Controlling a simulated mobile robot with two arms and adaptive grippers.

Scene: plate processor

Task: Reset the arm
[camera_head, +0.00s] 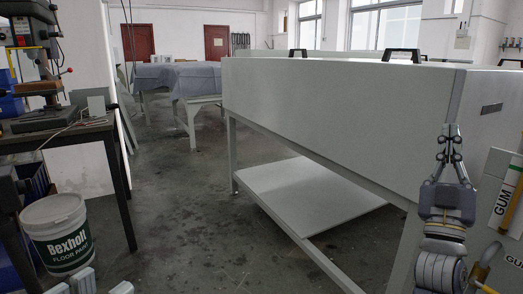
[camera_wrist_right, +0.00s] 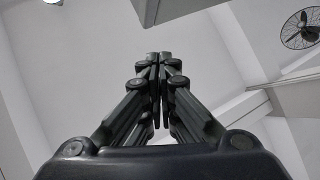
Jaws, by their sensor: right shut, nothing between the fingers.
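My right gripper (camera_head: 450,132) points upward at the right of the head view, in front of the large white plate processor (camera_head: 340,105). Its fingers are together with nothing between them. In the right wrist view the fingers of the right gripper (camera_wrist_right: 160,58) meet at the middle, with the ceiling behind them. My left gripper cannot be made out; only pale parts of my own body show at the bottom left edge of the head view.
A drill press (camera_head: 35,60) stands on a dark bench (camera_head: 60,135) at the left, with a white floor paint bucket (camera_head: 58,232) below. White containers marked GUM (camera_head: 503,200) are close to the right arm. The floor (camera_head: 180,210) between is clear. Covered tables (camera_head: 190,78) stand behind.

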